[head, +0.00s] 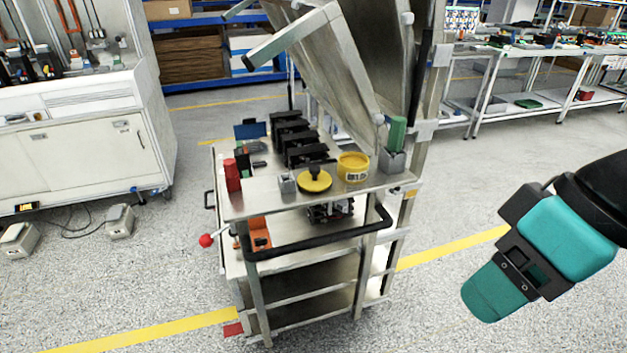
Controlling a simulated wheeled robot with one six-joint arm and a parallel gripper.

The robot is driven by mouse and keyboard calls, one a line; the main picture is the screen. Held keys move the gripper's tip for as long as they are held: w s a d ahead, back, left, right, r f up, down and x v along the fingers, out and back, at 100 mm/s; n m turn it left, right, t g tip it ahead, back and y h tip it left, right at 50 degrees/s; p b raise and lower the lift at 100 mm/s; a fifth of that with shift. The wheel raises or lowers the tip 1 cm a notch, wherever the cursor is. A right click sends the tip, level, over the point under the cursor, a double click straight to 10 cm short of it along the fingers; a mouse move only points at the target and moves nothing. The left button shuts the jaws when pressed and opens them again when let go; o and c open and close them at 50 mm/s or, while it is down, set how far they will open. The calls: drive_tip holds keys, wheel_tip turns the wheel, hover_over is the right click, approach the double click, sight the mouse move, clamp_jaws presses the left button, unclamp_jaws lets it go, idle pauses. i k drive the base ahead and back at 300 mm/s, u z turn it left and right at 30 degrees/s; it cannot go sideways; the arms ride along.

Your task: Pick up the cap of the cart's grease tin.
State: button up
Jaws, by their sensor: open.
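The cart (296,199) stands in the middle of the head view. Whether the tin's top is uncovered is hard to tell. My gripper (494,293), teal and black, hangs at the lower right, in the air well right of the cart. It is open, and nothing shows in it.
A small grey block (287,184) sits just left of the cap. A grey holder with a green piece (396,137) stands right of the tin. Black breakers (300,138) and a tilted metal panel (335,75) are behind. A black handle (320,244) runs along the cart's front.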

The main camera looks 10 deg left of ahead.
sight(315, 179)
drive_tip(key=u, duration=0.55)
drive_tip(key=k, duration=1.2)
drive_tip(key=z, duration=0.35)
drive_tip(key=i, duration=1.3)
drive_tip(key=u, duration=0.75)
drive_tip(key=i, duration=0.35)
drive_tip(key=u, duration=0.4)
